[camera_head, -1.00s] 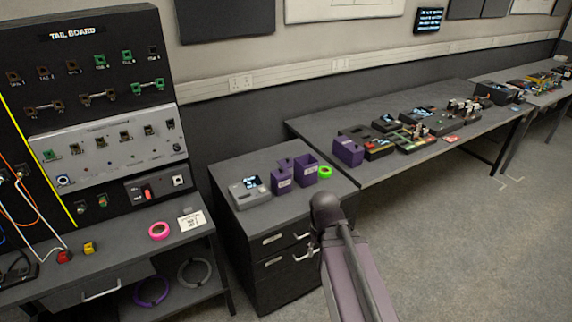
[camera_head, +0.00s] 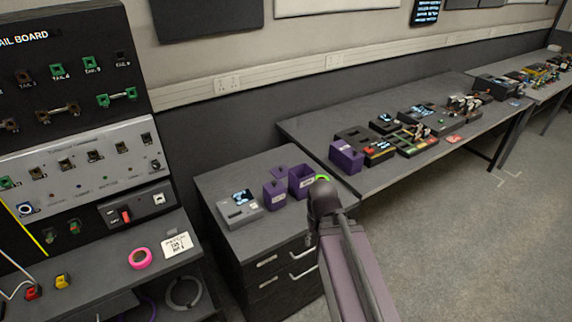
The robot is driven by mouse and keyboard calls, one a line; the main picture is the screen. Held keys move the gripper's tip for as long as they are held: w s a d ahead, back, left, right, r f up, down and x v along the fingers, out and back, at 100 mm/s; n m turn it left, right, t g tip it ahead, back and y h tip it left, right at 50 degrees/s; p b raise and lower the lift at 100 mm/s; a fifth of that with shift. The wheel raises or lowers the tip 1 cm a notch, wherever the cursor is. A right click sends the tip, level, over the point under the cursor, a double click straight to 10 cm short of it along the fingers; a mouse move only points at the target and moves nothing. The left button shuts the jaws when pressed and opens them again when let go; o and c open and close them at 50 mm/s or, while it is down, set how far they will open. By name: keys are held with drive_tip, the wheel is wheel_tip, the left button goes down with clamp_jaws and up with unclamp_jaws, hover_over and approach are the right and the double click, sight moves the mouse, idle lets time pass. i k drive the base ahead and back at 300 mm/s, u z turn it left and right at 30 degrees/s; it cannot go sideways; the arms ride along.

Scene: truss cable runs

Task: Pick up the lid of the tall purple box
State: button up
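A group of purple boxes stands on the top of a dark drawer cabinet (camera_head: 232,178). An open purple box (camera_head: 301,181) is at the right of the group, and a smaller purple box (camera_head: 274,196) is at the front left. A purple piece (camera_head: 280,173) shows partly behind them; I cannot tell whether it is a lid or another box. Another purple box (camera_head: 346,156) stands on the long bench at its near left end. I cannot tell which is the tall one. My arm rises in front of the cabinet's right side; my gripper is not clearly visible.
A grey device with a screen (camera_head: 240,208) sits left of the purple boxes. A green ring (camera_head: 321,179) lies right of them, partly behind my arm. The long bench (camera_head: 400,172) carries several electronic units. A tail board stands at left. Floor at right is clear.

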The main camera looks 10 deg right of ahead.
sight(279, 172)
drive_tip(key=u, duration=0.05)
drive_tip(key=i, duration=1.15)
